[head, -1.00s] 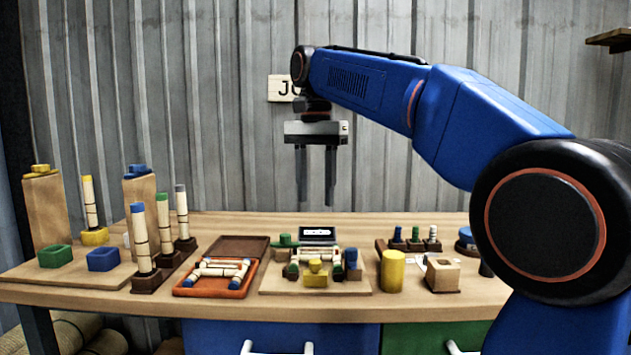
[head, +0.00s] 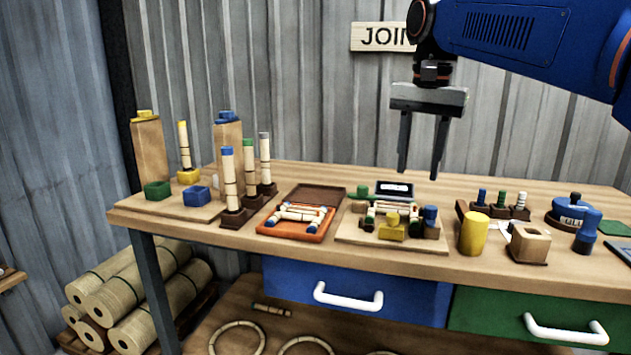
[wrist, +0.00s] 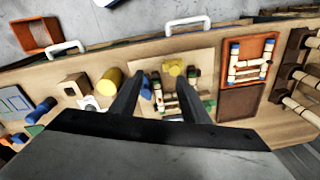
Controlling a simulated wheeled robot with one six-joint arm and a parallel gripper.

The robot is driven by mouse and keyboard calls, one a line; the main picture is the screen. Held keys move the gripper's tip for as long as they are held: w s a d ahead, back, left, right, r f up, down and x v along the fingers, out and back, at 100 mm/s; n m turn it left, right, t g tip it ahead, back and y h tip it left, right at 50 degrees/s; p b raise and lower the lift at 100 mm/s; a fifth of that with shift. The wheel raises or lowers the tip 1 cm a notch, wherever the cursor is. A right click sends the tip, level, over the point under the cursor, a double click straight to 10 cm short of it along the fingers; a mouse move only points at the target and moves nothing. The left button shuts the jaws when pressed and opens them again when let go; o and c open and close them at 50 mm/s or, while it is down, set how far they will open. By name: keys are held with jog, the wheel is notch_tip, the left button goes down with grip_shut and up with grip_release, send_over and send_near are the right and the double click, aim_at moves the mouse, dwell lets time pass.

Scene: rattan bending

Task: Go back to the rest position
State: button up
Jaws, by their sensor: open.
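My gripper (head: 421,155) hangs above the workbench (head: 350,267), pointing down, with its two dark fingers apart and nothing between them. Below it is a wooden jig board (head: 352,236) with a bamboo piece, green and blue clamps and a yellow block (head: 392,227). In the wrist view my fingers (wrist: 160,88) spread over this same board, with the yellow block (wrist: 174,67) beyond them. The fingers are clear of everything on the bench.
An orange tray (head: 288,234) with a bamboo frame is left of the board. Upright bamboo rods (head: 229,180) and wooden posts (head: 146,158) stand further left. A yellow cylinder (head: 473,234), a holed block (head: 529,243) and a blue tool (head: 587,230) are on the right. Air above the bench is free.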

jog(key=s+d+f+n+t, duration=0.1)
jog(key=s+d+f+n, duration=0.1)
jog(key=s+f, duration=0.5)
jog(key=s+d+f+n+t, duration=0.1)
jog(key=s+f, duration=0.6)
jog(key=f, duration=0.7)
jog(key=s+d+f+n+t, duration=0.1)
jog(key=s+d+f+n, duration=0.2)
jog(key=s+f, duration=0.4)
notch_tip(320, 180, down, 4)
jog(key=shift+s+r+n+t, duration=0.2)
jog(key=shift+s+n+t, duration=0.15)
jog(key=shift+n, duration=0.25)
jog(key=shift+w+r, duration=0.1)
jog(key=shift+r, duration=0.05)
